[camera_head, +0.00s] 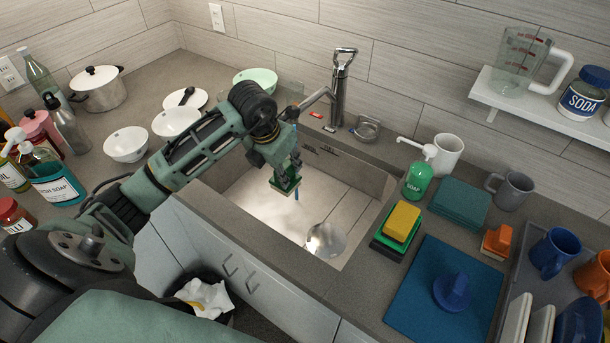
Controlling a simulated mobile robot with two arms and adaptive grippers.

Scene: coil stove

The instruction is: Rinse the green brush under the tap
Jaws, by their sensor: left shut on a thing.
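My left gripper (287,172) reaches over the left part of the sink (345,205) and is shut on the green brush (285,187), which hangs above the basin floor. The gripper hides much of the brush. The metal tap (339,92) stands behind the sink, its spout pointing left towards the gripper. A thin blue streak shows just below and right of the brush; I cannot tell whether it is water. My right gripper is not in view.
A shiny metal bowl (325,240) lies in the sink. A soap bottle (417,180), stacked sponges (401,222) and a blue mat (420,300) with a blue object (452,290) are on the right. White bowls (126,145) and bottles stand left.

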